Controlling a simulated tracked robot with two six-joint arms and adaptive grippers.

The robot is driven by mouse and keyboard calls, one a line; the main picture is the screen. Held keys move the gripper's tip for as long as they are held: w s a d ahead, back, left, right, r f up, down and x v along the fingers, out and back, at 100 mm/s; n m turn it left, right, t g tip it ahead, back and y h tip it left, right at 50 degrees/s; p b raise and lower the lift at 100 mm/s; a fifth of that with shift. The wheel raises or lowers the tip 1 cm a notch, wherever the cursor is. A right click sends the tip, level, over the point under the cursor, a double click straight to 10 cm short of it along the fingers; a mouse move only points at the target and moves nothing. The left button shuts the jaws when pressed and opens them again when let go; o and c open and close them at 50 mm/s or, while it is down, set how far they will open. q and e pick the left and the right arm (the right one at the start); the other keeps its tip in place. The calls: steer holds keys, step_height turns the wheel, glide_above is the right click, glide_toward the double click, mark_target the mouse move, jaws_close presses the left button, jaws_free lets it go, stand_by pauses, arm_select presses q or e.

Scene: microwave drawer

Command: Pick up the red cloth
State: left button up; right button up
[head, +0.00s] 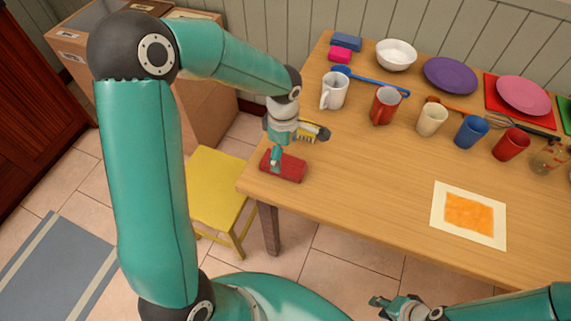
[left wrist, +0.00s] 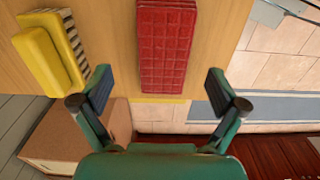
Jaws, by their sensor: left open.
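The red cloth (head: 290,170), folded into a flat rectangle with a grid pattern, lies at the left front corner of the wooden table. In the left wrist view the red cloth (left wrist: 167,45) appears upper middle, ahead of the gap between my fingers. My left gripper (head: 277,156) is over the cloth, pointing down, and hides part of it. In the left wrist view my left gripper (left wrist: 160,88) is open with nothing between its fingers. My right gripper (head: 384,304) is low in the head view, in front of the table; its opening is unclear.
A yellow brush (left wrist: 50,50) lies beside the cloth. Mugs, including a white one (head: 334,91) and a red one (head: 386,106), stand behind. An orange-and-white square (head: 439,214) lies to the right. A yellow stool (head: 215,185) stands left of the table (head: 350,200).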

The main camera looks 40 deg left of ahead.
mark_target(284, 162)
arm_select(q)
step_height(284, 162, down, 4)
steer(key=shift+s+d+f, duration=0.1)
steer(key=shift+s+f, duration=0.05)
steer(key=shift+c, duration=0.3)
steer(key=c, duration=1.1)
